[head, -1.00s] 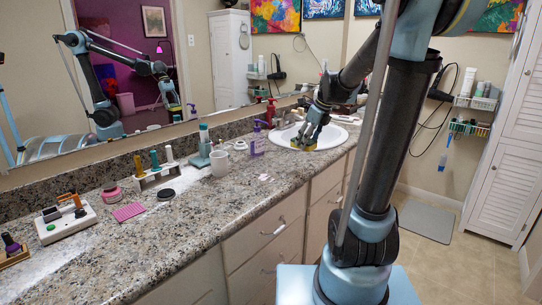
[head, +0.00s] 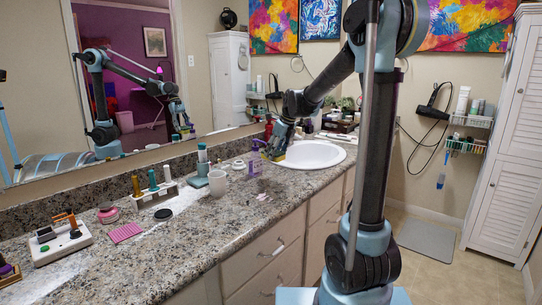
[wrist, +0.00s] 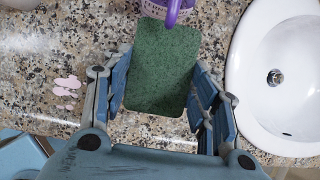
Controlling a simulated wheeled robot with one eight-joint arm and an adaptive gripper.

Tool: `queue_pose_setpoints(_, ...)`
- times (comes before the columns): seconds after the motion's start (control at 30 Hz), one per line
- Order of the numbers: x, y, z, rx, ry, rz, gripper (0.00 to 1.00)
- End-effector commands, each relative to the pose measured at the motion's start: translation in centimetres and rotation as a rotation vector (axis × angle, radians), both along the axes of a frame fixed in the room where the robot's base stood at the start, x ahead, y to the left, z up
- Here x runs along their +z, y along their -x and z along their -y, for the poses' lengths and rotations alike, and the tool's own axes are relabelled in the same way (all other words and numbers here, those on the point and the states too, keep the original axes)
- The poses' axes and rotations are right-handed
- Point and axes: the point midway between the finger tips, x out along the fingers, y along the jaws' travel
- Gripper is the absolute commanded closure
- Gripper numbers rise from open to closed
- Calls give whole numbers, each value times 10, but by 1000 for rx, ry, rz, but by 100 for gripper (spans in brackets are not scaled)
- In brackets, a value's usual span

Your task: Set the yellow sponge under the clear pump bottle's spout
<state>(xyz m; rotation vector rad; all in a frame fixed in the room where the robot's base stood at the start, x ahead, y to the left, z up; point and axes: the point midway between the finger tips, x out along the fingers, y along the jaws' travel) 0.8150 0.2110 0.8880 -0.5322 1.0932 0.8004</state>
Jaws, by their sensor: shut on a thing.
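The sponge shows its green scouring face (wrist: 163,68) in the wrist view, and a thin yellow edge (head: 279,158) in the head view. My gripper (head: 276,152) is shut on it; in the wrist view the two fingers (wrist: 161,75) flank its sides. The pump bottle (head: 255,163) has a purple pump and a lilac-tinted, see-through body. It stands on the counter just left of my gripper. In the wrist view its purple spout (wrist: 174,11) overlaps the sponge's far edge. I cannot tell if the sponge touches the counter.
The white sink (head: 316,154) lies right of my gripper. A red bottle (head: 268,128) is behind. The granite counter in front is mostly clear.

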Motion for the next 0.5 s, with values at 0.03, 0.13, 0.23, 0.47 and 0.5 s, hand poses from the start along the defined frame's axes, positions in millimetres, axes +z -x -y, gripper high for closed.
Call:
queue_pose_setpoints(0.03,0,-5,-6,2,0,0,55)
queue_pose_setpoints(0.13,0,-14,-19,3,0,0,55)
queue_pose_setpoints(0.23,-7,-20,-25,0,1,-1,55)
queue_pose_setpoints(0.47,-15,-19,-23,0,0,0,55)
queue_pose_setpoints(0.5,-15,-19,-23,0,0,0,55)
